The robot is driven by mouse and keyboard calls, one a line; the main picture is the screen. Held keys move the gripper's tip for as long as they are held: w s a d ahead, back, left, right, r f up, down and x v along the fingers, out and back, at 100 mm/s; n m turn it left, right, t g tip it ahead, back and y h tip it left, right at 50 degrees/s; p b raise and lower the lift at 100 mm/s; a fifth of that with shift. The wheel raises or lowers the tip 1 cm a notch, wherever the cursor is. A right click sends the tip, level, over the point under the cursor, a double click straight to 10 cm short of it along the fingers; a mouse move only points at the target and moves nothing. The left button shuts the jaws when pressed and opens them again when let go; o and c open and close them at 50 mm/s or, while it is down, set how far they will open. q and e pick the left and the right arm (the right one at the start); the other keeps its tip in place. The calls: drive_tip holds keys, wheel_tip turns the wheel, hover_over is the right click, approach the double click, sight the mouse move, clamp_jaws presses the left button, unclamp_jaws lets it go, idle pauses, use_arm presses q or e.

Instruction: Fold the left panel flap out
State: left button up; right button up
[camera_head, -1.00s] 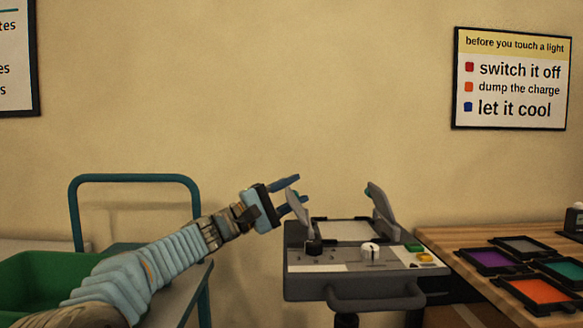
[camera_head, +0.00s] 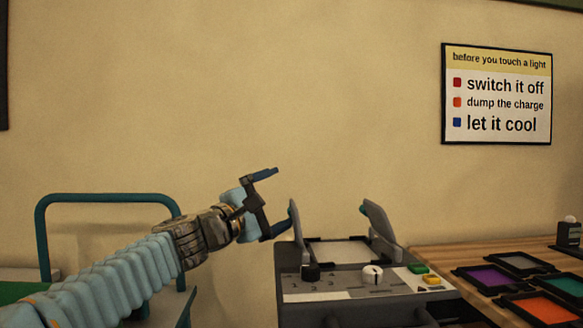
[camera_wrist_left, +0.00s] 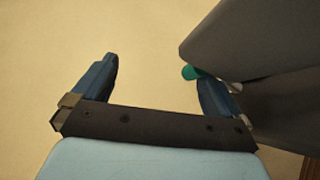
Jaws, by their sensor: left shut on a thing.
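The left panel flap (camera_head: 298,222) is a grey plate standing nearly upright on the left side of a grey control unit (camera_head: 300,285). The matching right flap (camera_head: 379,220) leans up on the other side. My left gripper (camera_head: 283,198) is just left of the left flap, its blue fingers wide apart. In the left wrist view, my gripper (camera_wrist_left: 157,72) has no visible thing between its fingers. The right-hand finger overlaps the flap (camera_wrist_left: 250,38) beside a teal knob (camera_wrist_left: 190,72); whether it touches is unclear. My right gripper is out of view.
A wooden table (camera_head: 436,257) with several coloured framed panels is at right. A teal cart rail (camera_head: 105,198) stands at left behind my arm. The unit has a dark knob, a white dial and green and yellow buttons.

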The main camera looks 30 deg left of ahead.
use_arm(q)
drive_tip(key=shift+s+d+r, duration=0.2)
drive_tip(key=shift+s+r, duration=0.25)
drive_tip(key=shift+r, duration=0.1)
drive_tip(key=shift+s+d+r, duration=0.2)
drive_tip(key=shift+s+r, duration=0.25)
drive_tip(key=shift+r, duration=0.05)
drive_tip(key=shift+s+a+r+p, duration=0.3)
drive_tip(key=shift+s+a, duration=0.2)
drive_tip(key=shift+s, duration=0.35)
drive_tip(key=s, duration=0.1)
drive_tip(key=s+r, duration=0.1)
drive_tip(key=shift+s+a, duration=0.3)
drive_tip(key=c, duration=0.8)
drive_tip(key=s+a+p, duration=0.1)
drive_tip(key=s+a, duration=0.1)
drive_tip(key=s, duration=0.1)
drive_tip(key=shift+a+r, duration=0.1)
drive_tip(key=shift+a, duration=0.2)
drive_tip(key=shift+c, duration=0.2)
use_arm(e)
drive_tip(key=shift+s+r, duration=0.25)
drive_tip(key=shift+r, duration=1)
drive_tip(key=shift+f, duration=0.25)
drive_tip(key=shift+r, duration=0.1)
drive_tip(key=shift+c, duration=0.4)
